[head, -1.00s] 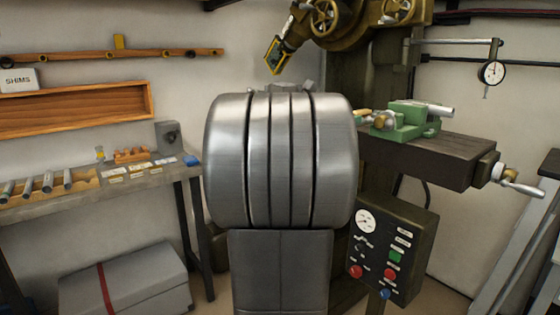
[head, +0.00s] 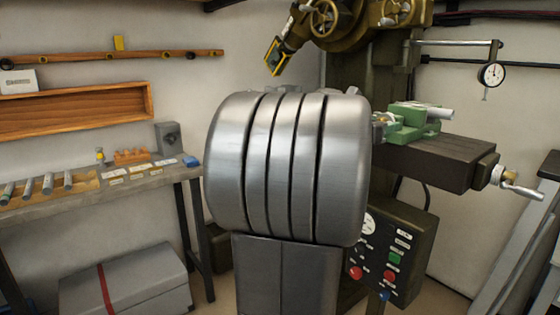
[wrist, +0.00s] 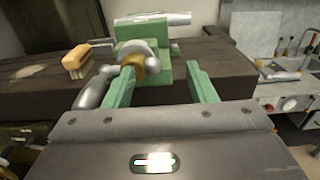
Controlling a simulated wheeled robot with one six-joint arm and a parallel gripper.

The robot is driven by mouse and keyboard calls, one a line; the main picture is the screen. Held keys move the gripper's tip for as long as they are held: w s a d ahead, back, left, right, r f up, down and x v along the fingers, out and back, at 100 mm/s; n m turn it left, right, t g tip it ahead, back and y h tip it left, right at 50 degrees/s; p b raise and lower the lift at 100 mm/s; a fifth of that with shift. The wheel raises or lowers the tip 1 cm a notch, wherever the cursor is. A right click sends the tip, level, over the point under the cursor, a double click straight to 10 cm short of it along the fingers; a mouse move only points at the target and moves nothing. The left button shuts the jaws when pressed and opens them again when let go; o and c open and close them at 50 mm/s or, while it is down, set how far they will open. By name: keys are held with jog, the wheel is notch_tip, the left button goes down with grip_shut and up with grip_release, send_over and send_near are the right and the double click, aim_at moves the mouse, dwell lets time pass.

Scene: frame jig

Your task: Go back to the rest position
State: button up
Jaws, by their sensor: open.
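My gripper (wrist: 160,78) shows in the wrist view as two green fingers spread apart, with nothing held between them. The grey gripper body with a lit strip fills the bottom of that view. The fingers point toward a green vise (wrist: 165,68) with a silver bar and a round-ended handle; the exact gap is unclear. In the head view my large metal arm link fills the middle and hides my gripper. The vise (head: 408,125) shows just right of that link, on a dark machine table (head: 435,163).
A brush with a tan handle (wrist: 88,57) lies left of the vise. A control box (head: 402,250) and crank handle (head: 522,188) are at right. A dial gauge (head: 491,74) hangs above. A workbench (head: 100,197) and grey case (head: 130,285) stand at left.

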notch_tip(320, 180, down, 5)
jog(key=w+b, duration=0.1)
jog(key=b, duration=0.3)
jog(key=w+a+r+p, duration=0.2)
jog(key=w+a+p, duration=0.1)
jog(key=w+a+r+p, duration=0.1)
jog(key=w+a, duration=0.1)
jog(key=shift+w+r+p, duration=0.15)
jog(key=shift+r+p, duration=0.15)
jog(key=shift+r, duration=0.1)
notch_tip(320, 180, up, 4)
jog(key=s+d+p, duration=0.2)
jog(key=p, duration=0.1)
jog(key=s+d+f+b, duration=0.3)
jog(key=s+f+b, duration=0.2)
jog(key=f, duration=0.1)
jog(key=w+a+p, duration=0.1)
jog(key=w, duration=0.1)
jog(key=w+a+r, duration=0.1)
jog(key=w+a, duration=0.1)
jog(key=w+a+r+p, duration=0.1)
jog(key=w+a, duration=0.1)
jog(key=w, duration=0.1)
jog(key=shift+r+p, duration=0.15)
jog(key=shift+p, duration=0.15)
jog(key=r, duration=0.1)
jog(key=s+d+r+p, duration=0.1)
jog(key=s+r+p, duration=0.1)
jog(key=shift+d, duration=0.35)
